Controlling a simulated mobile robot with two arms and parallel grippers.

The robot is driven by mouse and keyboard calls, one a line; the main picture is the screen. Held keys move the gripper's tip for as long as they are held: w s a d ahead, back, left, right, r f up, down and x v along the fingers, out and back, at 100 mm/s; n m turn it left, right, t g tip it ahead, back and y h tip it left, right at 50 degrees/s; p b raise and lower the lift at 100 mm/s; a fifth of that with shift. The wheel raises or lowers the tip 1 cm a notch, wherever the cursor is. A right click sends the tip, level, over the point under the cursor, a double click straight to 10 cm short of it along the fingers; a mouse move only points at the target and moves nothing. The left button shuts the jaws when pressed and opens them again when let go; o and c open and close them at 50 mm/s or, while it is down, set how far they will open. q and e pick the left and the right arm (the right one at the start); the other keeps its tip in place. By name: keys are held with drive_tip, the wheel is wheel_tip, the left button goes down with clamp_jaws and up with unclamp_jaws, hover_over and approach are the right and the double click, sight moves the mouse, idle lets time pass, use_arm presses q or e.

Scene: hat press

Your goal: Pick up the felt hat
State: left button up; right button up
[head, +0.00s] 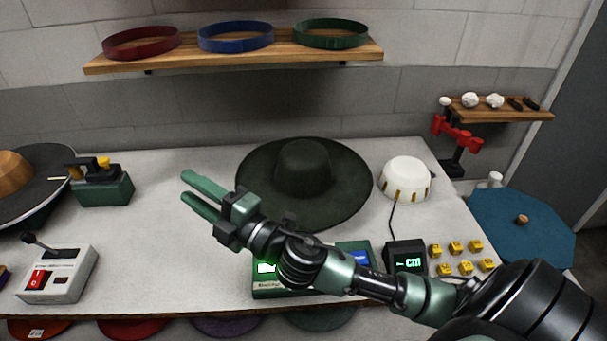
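The dark green felt hat (345,167) has a wide round brim and a raised crown. It lies on the white table in the middle of the head view, crown up. My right gripper (194,194) reaches in from the right, in front of the hat and past its left side. Its two green fingers point left and are spread apart, with nothing between them. The gripper body and forearm cover part of the brim's near edge. My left gripper is not in view.
A green device (265,290) with a lit display sits partly behind my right arm. A white dome (405,178) stands right of the hat. A control box (60,275) with a lever stands at left. The white table (160,250) is bare left of my gripper. A wooden shelf (235,55) holds coloured bands above.

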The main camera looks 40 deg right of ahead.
drive_tip(key=s+a+f+n+g+y, duration=0.1)
drive_tip(key=a+f+n+g+y, duration=0.15)
drive_tip(key=n+g, duration=0.55)
drive_tip(key=s+a+f+n+g+y, duration=0.1)
drive_tip(key=f+n+g+y, duration=0.25)
drive_tip(key=n, duration=0.95)
drive_tip(key=d+f+n+g+h, duration=0.1)
drive_tip(key=d+f+h, duration=0.25)
drive_tip(key=d, duration=0.45)
drive_tip(key=d+f+n+g+h, duration=0.15)
drive_tip(key=d+h, duration=0.25)
drive_tip(key=d, duration=0.4)
drive_tip(key=d+f+n+g+h, duration=0.1)
drive_tip(key=d+f+h, duration=0.2)
drive_tip(key=d, duration=0.6)
drive_tip(key=p+x, duration=0.1)
drive_tip(key=x, duration=0.1)
drive_tip(key=p+x, duration=0.1)
drive_tip(key=x, duration=0.2)
drive_tip(key=p+x, duration=0.2)
drive_tip(key=shift+a, duration=0.4)
drive_tip(key=shift+f, duration=0.35)
clamp_jaws()
